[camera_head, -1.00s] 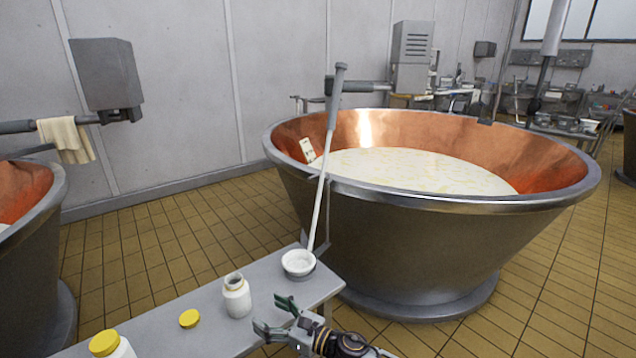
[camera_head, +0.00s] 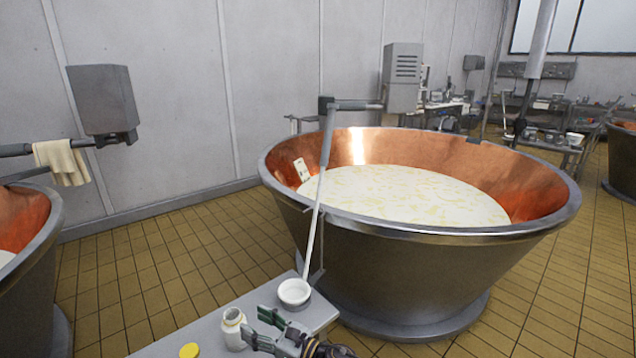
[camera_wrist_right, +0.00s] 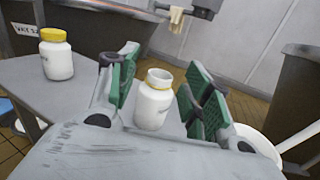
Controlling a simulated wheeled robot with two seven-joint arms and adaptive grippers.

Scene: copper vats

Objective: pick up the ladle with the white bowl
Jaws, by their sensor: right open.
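The ladle's white bowl (camera_head: 294,292) rests near the far right end of the grey table. Its long pale handle (camera_head: 314,222) rises from the bowl and leans against the vat's rim, with a grey upper end. My right gripper (camera_head: 262,328) is just below and left of the bowl in the head view, open and empty. In the right wrist view its green-padded fingers (camera_wrist_right: 155,92) stand apart, with an open white jar (camera_wrist_right: 153,100) showing between them, beyond the fingertips. The ladle bowl (camera_wrist_right: 258,143) shows partly at the lower right there, outside the fingers. My left gripper is not in view.
A large copper vat (camera_head: 400,262) with milky liquid is behind the table; another vat (camera_head: 25,260) is at left.

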